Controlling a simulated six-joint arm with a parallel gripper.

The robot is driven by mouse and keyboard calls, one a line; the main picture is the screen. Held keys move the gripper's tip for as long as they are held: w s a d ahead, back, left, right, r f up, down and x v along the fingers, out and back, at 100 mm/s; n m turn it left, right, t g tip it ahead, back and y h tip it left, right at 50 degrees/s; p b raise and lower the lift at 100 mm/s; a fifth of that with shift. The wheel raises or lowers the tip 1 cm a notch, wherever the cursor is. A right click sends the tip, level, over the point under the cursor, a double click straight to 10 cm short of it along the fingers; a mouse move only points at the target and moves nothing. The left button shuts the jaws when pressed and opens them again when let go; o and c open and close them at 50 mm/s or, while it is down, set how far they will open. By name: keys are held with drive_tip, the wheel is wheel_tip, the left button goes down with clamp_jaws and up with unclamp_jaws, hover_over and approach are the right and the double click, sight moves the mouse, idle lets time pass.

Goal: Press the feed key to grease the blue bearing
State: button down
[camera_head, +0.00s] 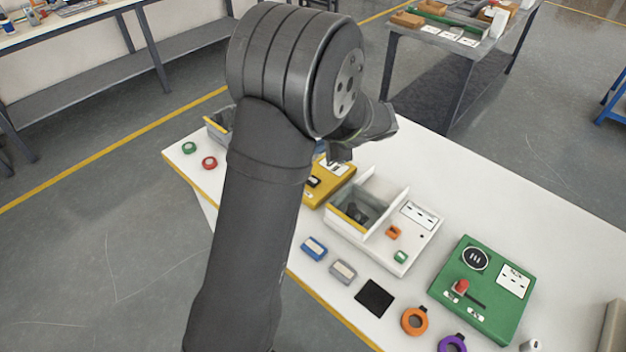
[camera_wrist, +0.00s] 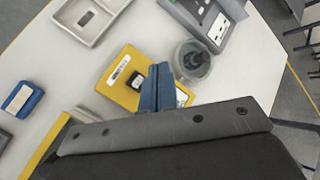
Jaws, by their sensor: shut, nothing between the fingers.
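A yellow box (camera_wrist: 122,72) with a black key (camera_wrist: 136,80) and white labels lies below my gripper. The box also shows in the head view (camera_head: 337,188), partly behind my arm, with its black key (camera_head: 313,182). My gripper (camera_wrist: 157,72) has its two blue-grey fingers shut together and empty. In the wrist view they overlap the box just right of the key; I cannot tell whether they touch it. A clear round cup (camera_wrist: 193,60) with a dark piece inside stands beside the box. I cannot make out a blue bearing for certain.
A white compartment tray (camera_head: 387,245) stands right of the yellow box. A blue block (camera_head: 314,247), a grey block (camera_head: 343,271), a black pad (camera_head: 374,298) and a green panel (camera_head: 480,290) lie nearby. A grey labelled box (camera_wrist: 208,22) stands beyond the cup.

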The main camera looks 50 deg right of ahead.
drive_tip(key=shift+f, duration=0.15)
drive_tip(key=shift+f, duration=4.25)
drive_tip(key=shift+f, duration=0.1)
drive_tip(key=shift+f, duration=0.35)
